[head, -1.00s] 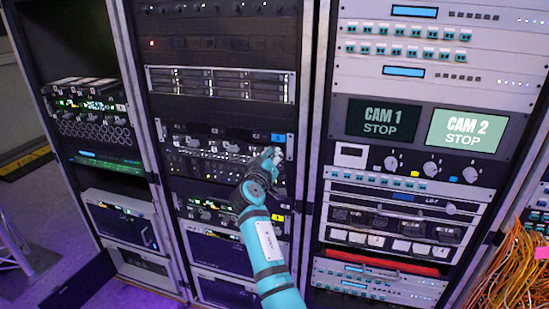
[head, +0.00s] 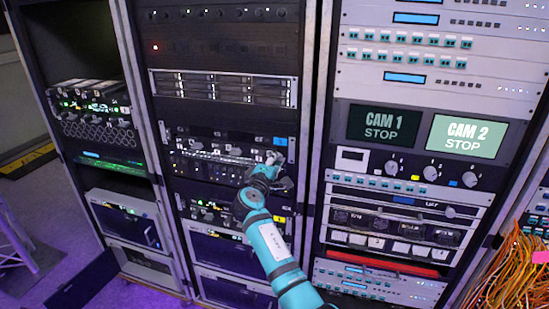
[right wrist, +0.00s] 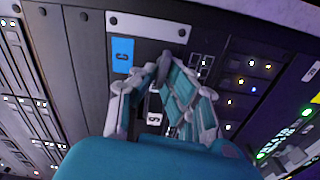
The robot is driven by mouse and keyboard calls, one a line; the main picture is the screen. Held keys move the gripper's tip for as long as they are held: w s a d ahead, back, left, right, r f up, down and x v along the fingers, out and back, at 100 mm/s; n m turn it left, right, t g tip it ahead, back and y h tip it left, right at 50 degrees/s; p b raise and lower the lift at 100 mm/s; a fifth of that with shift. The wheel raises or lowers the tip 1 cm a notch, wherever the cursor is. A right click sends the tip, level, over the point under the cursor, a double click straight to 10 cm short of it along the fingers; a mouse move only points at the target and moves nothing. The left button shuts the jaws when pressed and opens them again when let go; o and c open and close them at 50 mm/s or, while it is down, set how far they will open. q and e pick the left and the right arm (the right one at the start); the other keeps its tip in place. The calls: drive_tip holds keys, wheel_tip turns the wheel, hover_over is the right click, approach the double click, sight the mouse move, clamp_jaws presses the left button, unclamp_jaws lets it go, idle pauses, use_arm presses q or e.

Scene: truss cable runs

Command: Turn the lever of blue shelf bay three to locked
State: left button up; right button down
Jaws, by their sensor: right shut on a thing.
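The blue shelf is the dark rack unit (head: 215,148) in the middle rack, with a blue tag (head: 279,141) at its right end. The blue tag also shows in the right wrist view (right wrist: 122,55). My right gripper (head: 275,158) is at the right end of this unit, just below the tag. In the right wrist view its fingers (right wrist: 164,68) are closed together against the panel. The lever of bay three is largely hidden by the fingers. A small white label (right wrist: 154,118) with a dark character shows between them. My left gripper is not in view.
A similar unit with a yellow tag (head: 278,219) sits below. A silver drive unit (head: 225,88) is above. The right rack holds CAM 1 and CAM 2 screens (head: 466,136) and knobs. Orange cables (head: 505,275) hang at the lower right.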

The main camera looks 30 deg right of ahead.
drive_tip(key=shift+n, duration=0.7)
drive_tip(key=c, duration=1.4)
unclamp_jaws()
drive_tip(key=shift+w+f, duration=0.1)
drive_tip(key=shift+c, duration=0.2)
drive_tip(key=shift+a, duration=0.1)
drive_tip(key=v, duration=1.2)
